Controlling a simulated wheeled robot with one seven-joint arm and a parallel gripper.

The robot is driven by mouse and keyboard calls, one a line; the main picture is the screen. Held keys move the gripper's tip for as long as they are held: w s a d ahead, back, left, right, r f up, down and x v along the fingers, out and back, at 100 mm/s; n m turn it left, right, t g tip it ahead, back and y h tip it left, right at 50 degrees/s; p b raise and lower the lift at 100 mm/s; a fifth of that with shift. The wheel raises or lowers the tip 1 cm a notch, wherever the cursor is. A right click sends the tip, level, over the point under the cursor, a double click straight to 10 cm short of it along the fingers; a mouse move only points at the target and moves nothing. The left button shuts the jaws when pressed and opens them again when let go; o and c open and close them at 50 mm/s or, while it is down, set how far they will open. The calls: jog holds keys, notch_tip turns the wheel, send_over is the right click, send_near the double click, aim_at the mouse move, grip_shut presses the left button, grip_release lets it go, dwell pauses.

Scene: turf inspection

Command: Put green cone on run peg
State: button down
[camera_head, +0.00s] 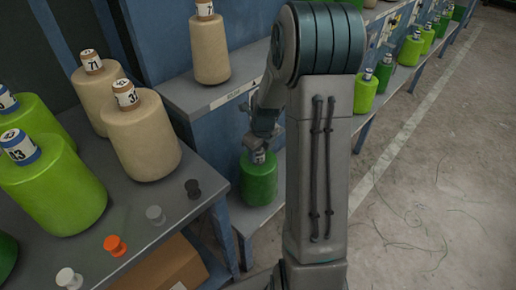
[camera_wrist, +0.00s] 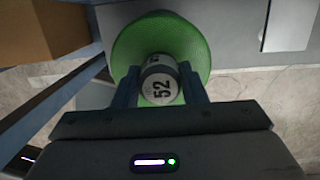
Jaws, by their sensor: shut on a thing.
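The green cone (camera_head: 258,181) sits low beside the blue machine frame in the head view, under a shelf with a label strip. In the wrist view the green cone (camera_wrist: 192,38) shows from its top end, and its white tip reads 52. My gripper (camera_wrist: 160,90) has one finger on each side of that tip and is shut on it. In the head view my gripper (camera_head: 261,140) is above the cone, at its top. The peg under the cone is hidden, and I cannot tell whether the cone rests on it.
A grey table (camera_head: 140,215) at left holds beige cones (camera_head: 144,140), green cones (camera_head: 55,190) and small spools, one of them orange (camera_head: 115,246). A cardboard box (camera_head: 165,268) is below. A beige cone (camera_head: 210,50) stands on the upper shelf. Open floor (camera_head: 425,190) lies at right.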

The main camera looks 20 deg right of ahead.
jog(key=shift+w+f, duration=0.1)
jog(key=shift+f, duration=1.2)
jog(key=shift+f+b, duration=0.15)
jog(key=shift+b, duration=0.2)
jog(key=c, duration=0.9)
grip_release()
